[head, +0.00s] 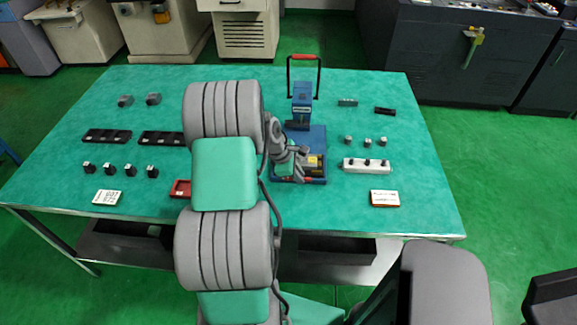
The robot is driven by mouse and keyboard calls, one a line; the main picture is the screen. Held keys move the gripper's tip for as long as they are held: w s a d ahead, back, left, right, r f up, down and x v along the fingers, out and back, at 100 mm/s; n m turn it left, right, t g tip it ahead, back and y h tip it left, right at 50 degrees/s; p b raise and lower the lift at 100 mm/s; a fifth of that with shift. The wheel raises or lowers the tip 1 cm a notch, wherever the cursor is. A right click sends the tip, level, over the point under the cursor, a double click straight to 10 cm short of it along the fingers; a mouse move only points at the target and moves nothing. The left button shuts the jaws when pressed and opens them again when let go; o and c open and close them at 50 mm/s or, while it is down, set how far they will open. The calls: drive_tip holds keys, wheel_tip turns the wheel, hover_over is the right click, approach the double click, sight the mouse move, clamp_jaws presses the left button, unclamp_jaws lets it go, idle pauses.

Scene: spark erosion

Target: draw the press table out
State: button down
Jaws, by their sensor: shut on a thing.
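The blue press (302,105) stands upright right of the middle of the green-topped table, with a red-gripped lever frame (303,57) above it. Its blue base (318,137) reaches toward the front. The press table (314,162), with yellow and dark parts, is low at the front of the press, partly hidden by my arm. My gripper (301,170) is down at the front of it, shut on it. The exact contact between the fingers and the press table is too small to make out.
The bench (400,105) has a white strip with dark knobs (367,165) and a white-and-red box (384,198) to the right of the press. Dark trays (107,136) and several small black blocks (109,168) lie left. A red tray (181,188) is partly behind my arm.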

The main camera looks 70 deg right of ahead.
drive_tip(key=c, duration=1.5)
unclamp_jaws()
drive_tip(key=shift+o, duration=0.2)
drive_tip(key=b+v, duration=0.1)
drive_tip(key=v, duration=0.6)
drive_tip(key=shift+w+r, duration=0.15)
drive_tip(key=shift+r, duration=0.25)
